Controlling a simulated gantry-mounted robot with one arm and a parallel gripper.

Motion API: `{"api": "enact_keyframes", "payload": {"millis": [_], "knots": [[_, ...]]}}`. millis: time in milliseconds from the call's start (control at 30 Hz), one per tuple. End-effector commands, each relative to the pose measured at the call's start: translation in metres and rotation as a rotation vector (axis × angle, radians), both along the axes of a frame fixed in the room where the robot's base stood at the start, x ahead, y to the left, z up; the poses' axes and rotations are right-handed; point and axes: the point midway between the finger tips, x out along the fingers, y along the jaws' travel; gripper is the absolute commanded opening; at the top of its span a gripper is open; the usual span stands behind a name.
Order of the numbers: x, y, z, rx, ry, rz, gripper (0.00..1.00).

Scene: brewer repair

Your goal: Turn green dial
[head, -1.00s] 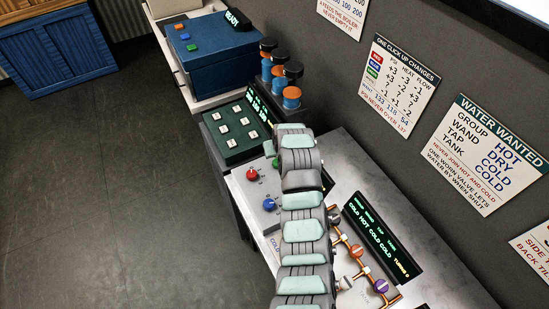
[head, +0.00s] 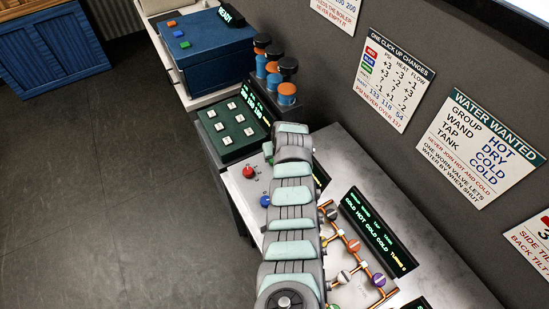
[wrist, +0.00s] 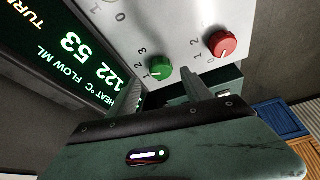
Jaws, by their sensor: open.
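The green dial (wrist: 159,68) is a small round knob on a pale panel in the wrist view, with marks 1, 2 and 3 beside it. Its white pointer line appears to face the 1. My gripper (wrist: 163,80) is open, with one finger to each side of the green dial and just below it in the picture. I cannot tell whether the fingers touch it. The red dial (wrist: 221,45) is right of the green one. In the head view my arm covers the fingers and most or all of the green dial; the red dial shows there too (head: 249,172).
The blue dial (head: 265,201) is beside my arm. A green button box (head: 233,128) stands just beyond the dial panel. Copper pipes with valves (head: 353,245) lie right of my arm. A lit display (wrist: 85,65) is close left of the fingers and reads 122 and 53.

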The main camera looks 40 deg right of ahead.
Motion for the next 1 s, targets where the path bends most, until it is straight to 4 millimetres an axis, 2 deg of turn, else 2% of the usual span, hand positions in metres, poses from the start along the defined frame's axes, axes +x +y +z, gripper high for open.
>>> {"api": "enact_keyframes", "payload": {"millis": [200,300,500,900,1000], "knots": [[0.005,0.001,-0.013,0.001,0.005,0.005,0.57],[0.009,-0.002,-0.029,0.003,0.001,0.001,0.57],[0.013,-0.004,-0.038,0.001,0.003,0.003,0.57],[0.015,-0.004,-0.038,-0.002,0.003,0.006,0.57],[0.015,-0.004,-0.038,-0.002,0.003,0.006,0.5]]}}
